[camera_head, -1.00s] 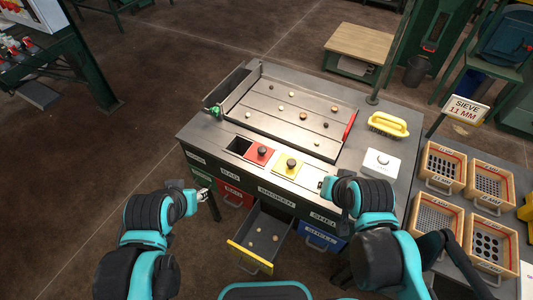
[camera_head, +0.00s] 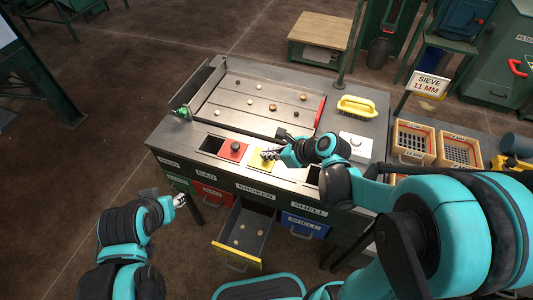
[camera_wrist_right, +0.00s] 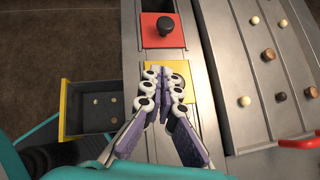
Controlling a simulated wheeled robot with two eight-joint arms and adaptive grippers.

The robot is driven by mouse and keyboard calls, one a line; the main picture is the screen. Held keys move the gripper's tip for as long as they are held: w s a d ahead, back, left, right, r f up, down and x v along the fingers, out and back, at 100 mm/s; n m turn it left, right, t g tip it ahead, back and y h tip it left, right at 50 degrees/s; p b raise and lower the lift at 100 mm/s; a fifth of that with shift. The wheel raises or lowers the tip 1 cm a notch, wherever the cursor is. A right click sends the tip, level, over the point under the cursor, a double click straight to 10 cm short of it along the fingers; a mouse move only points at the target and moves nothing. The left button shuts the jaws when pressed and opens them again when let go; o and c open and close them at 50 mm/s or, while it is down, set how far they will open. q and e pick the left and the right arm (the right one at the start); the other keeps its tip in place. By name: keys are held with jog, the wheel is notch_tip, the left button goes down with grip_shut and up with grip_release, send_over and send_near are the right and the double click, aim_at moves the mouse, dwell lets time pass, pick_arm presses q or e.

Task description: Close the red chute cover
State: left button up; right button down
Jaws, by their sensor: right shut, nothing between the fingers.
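The red chute cover (camera_head: 229,154) lies on the table's chute strip, with a black knob (camera_head: 235,146) on top. A dark open chute (camera_head: 211,144) shows just left of it. In the right wrist view the red cover (camera_wrist_right: 150,37) is ahead of my fingertips, apart from them. My right gripper (camera_head: 268,155) is shut and empty over the yellow cover (camera_head: 257,163), right of the red one. It hides part of the yellow cover; whether it touches is unclear. My left gripper (camera_head: 181,200) is away from the table's front left; its finger opening is too small to judge.
A sorting tray (camera_head: 232,100) with several small pieces lies behind the covers. A red bar (camera_head: 320,111) stands at its right end. A yellow-fronted drawer (camera_head: 237,257) is pulled out below. A yellow-handled brush (camera_head: 357,107) and white button box (camera_head: 355,146) are at right.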

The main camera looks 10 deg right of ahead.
aim_at(223, 150)
jog(key=b+x, duration=0.2)
jog(key=x, duration=0.5)
jog(key=shift+w+a+f+b, duration=0.15)
jog(key=shift+a+f+b, duration=0.1)
jog(key=shift+b, duration=0.1)
jog(key=shift+w+a+r, duration=0.15)
jog(key=shift+w+a, duration=0.6)
jog(key=shift+w, duration=0.1)
jog(key=shift+w+a+r, duration=0.1)
jog(key=shift+w+a, duration=0.3)
jog(key=w+a, duration=0.1)
jog(key=a, duration=0.1)
jog(key=w+a, duration=0.2)
jog(key=a, duration=0.1)
jog(key=w+a+b, duration=0.1)
jog(key=a, duration=0.2)
jog(key=shift+w, duration=0.4)
jog(key=shift+r, duration=0.1)
jog(key=shift+d, duration=0.1)
